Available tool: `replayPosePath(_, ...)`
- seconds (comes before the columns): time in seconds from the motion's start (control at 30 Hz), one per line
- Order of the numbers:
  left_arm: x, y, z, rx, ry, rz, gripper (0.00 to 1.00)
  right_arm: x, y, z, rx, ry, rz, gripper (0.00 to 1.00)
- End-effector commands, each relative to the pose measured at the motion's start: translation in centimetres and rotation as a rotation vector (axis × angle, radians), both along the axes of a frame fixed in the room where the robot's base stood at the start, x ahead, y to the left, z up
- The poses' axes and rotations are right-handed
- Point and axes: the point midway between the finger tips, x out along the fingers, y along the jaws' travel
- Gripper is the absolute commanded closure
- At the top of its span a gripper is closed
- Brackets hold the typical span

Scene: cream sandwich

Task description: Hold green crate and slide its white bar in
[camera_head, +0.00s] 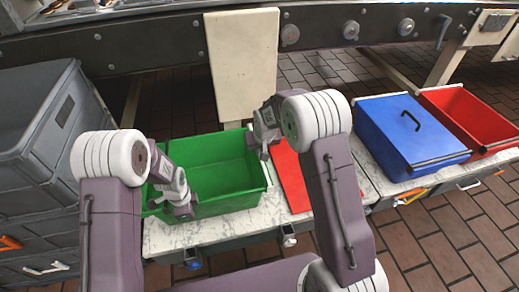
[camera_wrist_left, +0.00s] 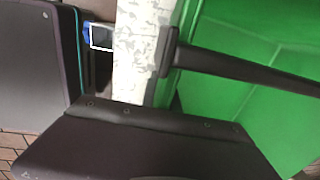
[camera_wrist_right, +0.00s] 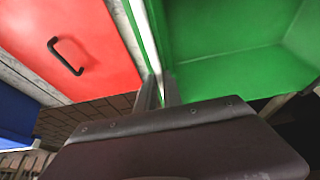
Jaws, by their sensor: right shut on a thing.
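The green crate (camera_head: 215,155) stands open on the pale speckled counter, and its inside also shows in the right wrist view (camera_wrist_right: 225,40). The white bar (camera_head: 267,174) runs along the crate's right edge. My right gripper (camera_head: 264,150) is at that edge, its two fingers shut on the white bar (camera_wrist_right: 147,40). My left gripper (camera_head: 158,203) is at the crate's front left corner. In the left wrist view a dark finger lies by the green wall (camera_wrist_left: 230,105); its grip there is not clear. The crate's left edge is partly hidden by my left arm.
A red lid with a black handle (camera_wrist_right: 70,65) lies right of the green crate. Farther right are a blue box (camera_head: 410,130) and a red box (camera_head: 465,110). Grey stacked crates (camera_head: 35,130) stand at the left. A cream panel (camera_head: 243,60) stands behind the crate.

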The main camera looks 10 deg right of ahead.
Motion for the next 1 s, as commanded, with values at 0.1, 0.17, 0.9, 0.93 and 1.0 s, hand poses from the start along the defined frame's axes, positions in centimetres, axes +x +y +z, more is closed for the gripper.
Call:
replayPosePath(0.1,0.0,0.0,0.0,0.000,-0.001,0.000,1.00,0.0,0.0,0.0,0.000,0.001,0.000,1.00)
replayPosePath(0.17,0.0,0.0,0.0,0.000,-0.001,0.000,1.00,0.0,0.0,0.0,0.000,0.001,0.000,1.00)
replayPosePath(0.9,0.0,0.0,0.0,0.000,-0.001,0.000,1.00,0.0,2.2,0.0,0.000,0.001,0.006,1.00)
replayPosePath(0.93,0.0,0.0,0.0,0.000,-0.001,0.000,1.00,0.0,3.0,0.0,0.000,0.001,0.008,1.00)
replayPosePath(1.0,0.0,0.0,0.0,0.000,-0.001,0.000,1.00,0.0,4.7,0.0,0.000,0.000,0.007,1.00)
